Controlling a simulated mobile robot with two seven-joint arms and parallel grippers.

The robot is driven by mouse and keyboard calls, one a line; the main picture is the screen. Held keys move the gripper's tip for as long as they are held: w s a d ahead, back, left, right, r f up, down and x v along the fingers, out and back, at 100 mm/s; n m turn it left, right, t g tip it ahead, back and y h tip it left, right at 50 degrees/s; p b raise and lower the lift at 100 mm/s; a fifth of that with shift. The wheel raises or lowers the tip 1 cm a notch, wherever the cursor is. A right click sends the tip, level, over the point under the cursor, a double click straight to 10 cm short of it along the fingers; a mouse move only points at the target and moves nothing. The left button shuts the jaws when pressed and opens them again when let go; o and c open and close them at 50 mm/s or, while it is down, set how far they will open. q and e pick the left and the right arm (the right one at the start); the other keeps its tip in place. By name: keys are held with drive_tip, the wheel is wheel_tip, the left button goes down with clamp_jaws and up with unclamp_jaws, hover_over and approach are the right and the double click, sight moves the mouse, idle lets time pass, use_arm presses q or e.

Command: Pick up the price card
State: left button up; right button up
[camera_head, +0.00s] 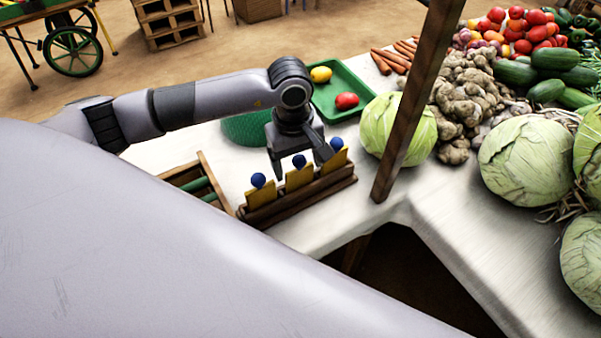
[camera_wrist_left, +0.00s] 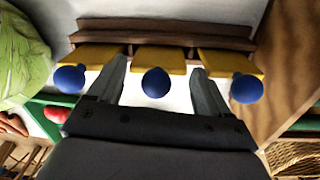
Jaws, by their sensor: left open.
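Three yellow price cards, each with a blue ball on top, stand in a row in a brown wooden rack (camera_head: 300,201). They are the left card (camera_head: 261,193), the middle card (camera_head: 299,178) and the right card (camera_head: 336,159). My left gripper (camera_head: 298,166) is open above the row, pointing down. In the left wrist view, its fingers (camera_wrist_left: 157,85) lie either side of the middle card (camera_wrist_left: 160,60) and its blue ball (camera_wrist_left: 155,82). I cannot tell whether they touch the card. My right gripper is not in view.
A green tray (camera_head: 345,80) holding a yellow and a red item lies behind the gripper. A cabbage (camera_head: 398,130) and a wooden post (camera_head: 412,105) stand to the right of the rack. A wooden box (camera_head: 197,182) with green bars is to the left.

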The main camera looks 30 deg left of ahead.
use_arm(q)
drive_tip(key=shift+f, duration=1.35)
drive_tip(key=c, duration=0.7)
drive_tip(key=shift+w+r, duration=0.1)
drive_tip(key=shift+r, duration=0.05)
wheel_tip(320, 180, up, 19)
drive_tip(key=b, duration=0.1)
drive_tip(key=shift+r+p, duration=0.85)
drive_tip(key=shift+r, duration=1.3)
